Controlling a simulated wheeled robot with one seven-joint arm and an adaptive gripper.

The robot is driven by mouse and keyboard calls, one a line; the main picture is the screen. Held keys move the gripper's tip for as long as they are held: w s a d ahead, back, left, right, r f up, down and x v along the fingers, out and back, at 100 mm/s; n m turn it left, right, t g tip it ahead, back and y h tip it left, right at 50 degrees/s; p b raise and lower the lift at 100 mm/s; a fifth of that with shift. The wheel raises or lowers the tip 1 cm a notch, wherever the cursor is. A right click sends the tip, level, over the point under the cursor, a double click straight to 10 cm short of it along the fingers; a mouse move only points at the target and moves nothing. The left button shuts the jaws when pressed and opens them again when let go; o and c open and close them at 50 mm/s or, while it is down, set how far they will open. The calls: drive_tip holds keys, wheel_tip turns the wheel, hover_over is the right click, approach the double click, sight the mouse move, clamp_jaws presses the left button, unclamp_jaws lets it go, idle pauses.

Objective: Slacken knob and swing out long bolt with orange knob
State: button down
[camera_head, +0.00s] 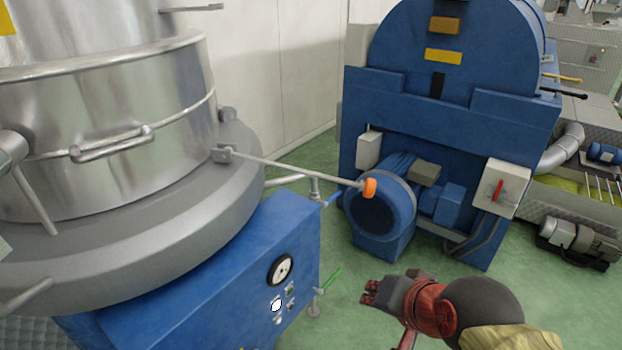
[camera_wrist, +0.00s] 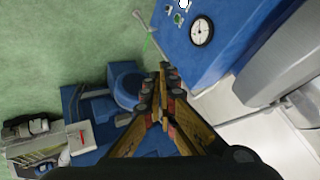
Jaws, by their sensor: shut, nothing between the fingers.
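The long bolt (camera_head: 295,170) sticks out to the right from a bracket (camera_head: 224,154) on the rim of the steel vessel. Its orange knob (camera_head: 370,188) is at the free end, in front of the blue machine's motor. My gripper (camera_head: 370,292) is low on the right, below the knob in the picture and apart from it. In the wrist view my gripper (camera_wrist: 164,72) has its fingers together with nothing between them.
A blue cabinet (camera_head: 220,285) with a gauge (camera_head: 281,270) stands under the vessel. A valve with a green handle (camera_head: 330,280) sticks out at its right. A blue machine (camera_head: 440,120) stands behind. Green floor (camera_head: 345,270) is clear between them.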

drive_tip(key=w+a+r+m+t+y+p, duration=0.2)
drive_tip(key=w+a+r+m, duration=0.4)
drive_tip(key=w, duration=0.3)
drive_tip(key=m+t+h+p, duration=0.25)
drive_tip(key=m+t, duration=0.25)
drive_tip(key=m, duration=1.3)
approach(294, 169)
wheel_tip(294, 169, down, 4)
drive_tip(key=a, duration=0.2)
wheel_tip(294, 169, down, 5)
drive_tip(key=s+d+m+t+h+p, duration=0.1)
drive_tip(key=m+h+p, duration=0.25)
drive_tip(key=m, duration=0.75)
drive_tip(key=w+d+f+h+b, duration=0.1)
drive_tip(key=w+d+f+b, duration=0.15)
drive_tip(key=w, duration=0.65)
drive_tip(key=shift+m, duration=0.3)
drive_tip(key=r, duration=0.4)
drive_tip(key=shift+s+r+b, duration=0.3)
drive_tip(key=shift+s+b, duration=0.05)
